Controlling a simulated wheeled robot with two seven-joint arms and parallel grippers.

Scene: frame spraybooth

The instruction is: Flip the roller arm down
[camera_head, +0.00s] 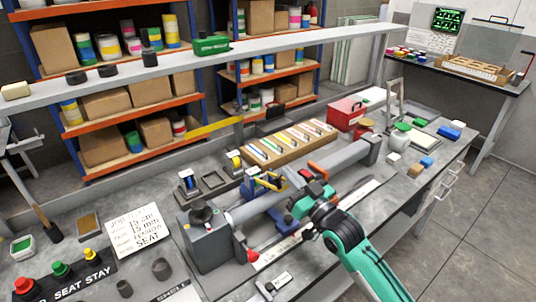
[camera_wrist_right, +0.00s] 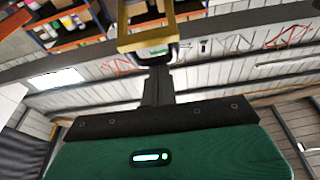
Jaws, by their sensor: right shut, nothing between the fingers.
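A yellow bracket (camera_head: 268,182) with blue parts stands up at the long grey bar of the bench machine; it may be the roller arm, but I cannot tell for sure. In the right wrist view a yellow bracket (camera_wrist_right: 155,37) shows just beyond my fingertips. My right gripper (camera_head: 308,190) is over the bar, to the right of the bracket, with its fingers mostly hidden by my own wrist. In the wrist view the right gripper (camera_wrist_right: 157,72) is shut and empty. I cannot tell whether it touches the bracket. My left gripper is not in view.
The grey machine (camera_head: 208,240) with its long bar (camera_head: 345,165) fills the middle of the bench. A wooden tray (camera_head: 287,145) and a red toolbox (camera_head: 346,114) stand behind it. A handwritten card (camera_head: 137,229) and coloured buttons (camera_head: 60,269) are at left.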

